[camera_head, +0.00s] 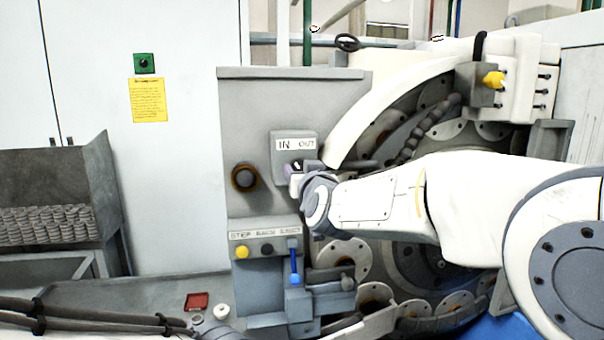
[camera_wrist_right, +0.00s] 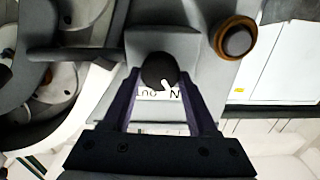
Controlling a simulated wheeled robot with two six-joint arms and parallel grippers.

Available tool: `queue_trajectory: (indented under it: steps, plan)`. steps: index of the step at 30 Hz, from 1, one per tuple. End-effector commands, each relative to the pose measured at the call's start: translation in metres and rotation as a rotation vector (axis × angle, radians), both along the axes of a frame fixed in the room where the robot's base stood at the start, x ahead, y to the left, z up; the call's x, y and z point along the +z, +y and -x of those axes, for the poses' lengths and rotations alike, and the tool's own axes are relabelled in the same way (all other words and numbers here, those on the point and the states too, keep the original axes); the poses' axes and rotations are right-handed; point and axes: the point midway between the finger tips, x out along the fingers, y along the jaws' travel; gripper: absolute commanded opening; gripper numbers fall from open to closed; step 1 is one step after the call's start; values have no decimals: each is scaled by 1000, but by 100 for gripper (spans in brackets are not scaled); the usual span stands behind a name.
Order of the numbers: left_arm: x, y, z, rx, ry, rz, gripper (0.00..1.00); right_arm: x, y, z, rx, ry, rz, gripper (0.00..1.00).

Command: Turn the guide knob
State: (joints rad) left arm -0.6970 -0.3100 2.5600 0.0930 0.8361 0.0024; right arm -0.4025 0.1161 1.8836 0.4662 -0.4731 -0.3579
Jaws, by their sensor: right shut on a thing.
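The guide knob (camera_wrist_right: 159,71) is a round black knob with a white pointer mark, below the IN/OUT label on a grey control box (camera_head: 281,152). In the right wrist view the label appears upside down, and the pointer slants toward the N of IN. My right gripper (camera_wrist_right: 162,80) has one finger on each side of the knob and is shut on it. In the head view my right gripper (camera_head: 298,178) reaches the box from the right and hides most of the knob. My left gripper is not in view.
A round brown-rimmed dark button (camera_head: 245,177) sits left of the knob. Below is a panel with yellow (camera_head: 242,252) and black buttons and a blue lever (camera_head: 295,266). Grinder discs and a curved white guard (camera_head: 400,92) lie behind my right arm. A bin (camera_head: 50,185) stands left.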

Motion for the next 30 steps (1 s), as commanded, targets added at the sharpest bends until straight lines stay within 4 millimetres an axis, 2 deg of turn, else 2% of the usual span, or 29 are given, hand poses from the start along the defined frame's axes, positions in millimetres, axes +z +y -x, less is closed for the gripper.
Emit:
queue_trajectory:
  steps: [15, 30]
  plan:
    - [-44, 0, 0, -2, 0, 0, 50, -4, -2, 0, 1, 81, -420, 3]
    - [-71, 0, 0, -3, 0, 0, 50, -4, -4, -1, 1, 172, -871, 3]
